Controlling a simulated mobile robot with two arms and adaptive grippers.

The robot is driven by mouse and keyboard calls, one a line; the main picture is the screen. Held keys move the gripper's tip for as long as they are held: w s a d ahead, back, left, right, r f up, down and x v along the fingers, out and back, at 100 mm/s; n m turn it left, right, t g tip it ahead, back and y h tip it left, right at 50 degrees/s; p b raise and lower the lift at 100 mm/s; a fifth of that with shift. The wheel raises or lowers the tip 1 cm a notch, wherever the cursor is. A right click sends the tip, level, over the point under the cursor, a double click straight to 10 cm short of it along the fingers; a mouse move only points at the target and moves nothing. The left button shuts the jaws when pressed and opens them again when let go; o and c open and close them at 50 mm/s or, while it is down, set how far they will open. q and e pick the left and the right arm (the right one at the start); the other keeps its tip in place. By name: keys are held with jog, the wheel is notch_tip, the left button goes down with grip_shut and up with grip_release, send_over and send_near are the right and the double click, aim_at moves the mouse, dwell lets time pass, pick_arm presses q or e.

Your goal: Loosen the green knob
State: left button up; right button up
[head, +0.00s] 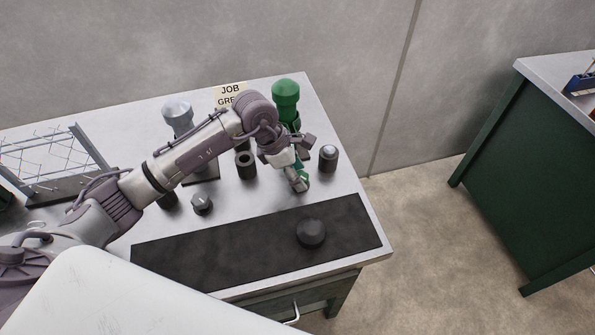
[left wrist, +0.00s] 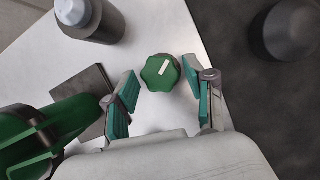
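The green knob (left wrist: 158,73) shows in the left wrist view as a lobed green cap with a white mark on its top. My left gripper (left wrist: 162,92) is open, with its two teal-padded fingers on either side of the knob's near side. Gaps show between the pads and the knob, so they do not appear to touch it. In the head view my left gripper (head: 297,172) points down over the right part of the table, and I cannot make out the knob clearly there. My right gripper is not in view.
A tall green post (head: 286,98) stands close behind the gripper. A dark cylinder with a grey top (head: 328,158) stands to its right. A dark mat (head: 220,250) carrying a dark round piece (head: 310,233) lies in front. A grey knob (head: 202,204) sits left.

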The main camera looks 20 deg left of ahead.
pick_arm(q)
jog(key=c, duration=0.8)
jog(key=shift+o, duration=0.2)
jog(key=shift+n, duration=0.3)
